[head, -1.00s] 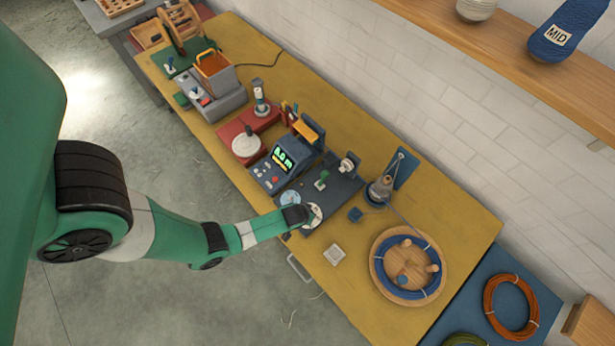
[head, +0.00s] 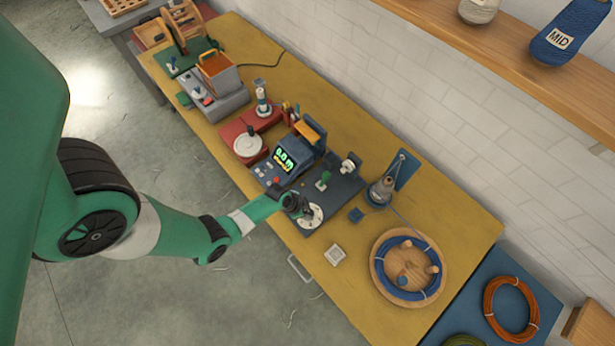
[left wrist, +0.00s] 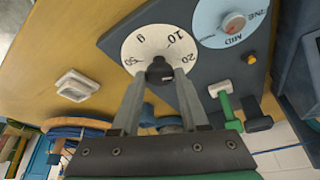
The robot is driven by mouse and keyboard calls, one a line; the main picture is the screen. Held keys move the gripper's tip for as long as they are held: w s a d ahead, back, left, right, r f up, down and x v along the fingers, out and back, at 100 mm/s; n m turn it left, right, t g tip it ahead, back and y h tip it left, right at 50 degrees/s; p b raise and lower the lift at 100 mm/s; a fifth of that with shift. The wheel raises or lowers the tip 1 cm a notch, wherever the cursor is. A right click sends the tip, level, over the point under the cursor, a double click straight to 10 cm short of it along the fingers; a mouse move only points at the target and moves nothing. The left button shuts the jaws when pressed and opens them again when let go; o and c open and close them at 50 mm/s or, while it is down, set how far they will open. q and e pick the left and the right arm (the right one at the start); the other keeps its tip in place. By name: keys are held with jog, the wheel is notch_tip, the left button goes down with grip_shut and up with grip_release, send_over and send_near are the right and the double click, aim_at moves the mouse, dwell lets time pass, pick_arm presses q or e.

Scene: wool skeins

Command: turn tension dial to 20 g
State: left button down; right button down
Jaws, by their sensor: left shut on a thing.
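The white tension dial (left wrist: 133,52) shows in the left wrist view, with the numbers 10 and 20 on its right half and 50 at its left. It also shows in the head view (head: 314,217), partly behind my gripper. Its dark centre knob (left wrist: 158,71) is between the fingers of my left gripper (left wrist: 160,76), which is shut on it. Which mark the knob points to is hard to tell. In the head view my left gripper (head: 297,206) is over the dial's upper left side. The right gripper is not in view.
A console with a lit green display (head: 285,157) stands behind.

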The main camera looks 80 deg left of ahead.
pick_arm(q)
jog(key=shift+m+h+b, duration=0.3)
jog(key=shift+m, duration=0.6)
jog(key=shift+c, duration=2.2)
grip_release()
jog(key=p+v, duration=1.1)
jog(key=p, duration=0.1)
jog(key=shift+a+r, duration=0.15)
jog(key=shift+r, duration=0.15)
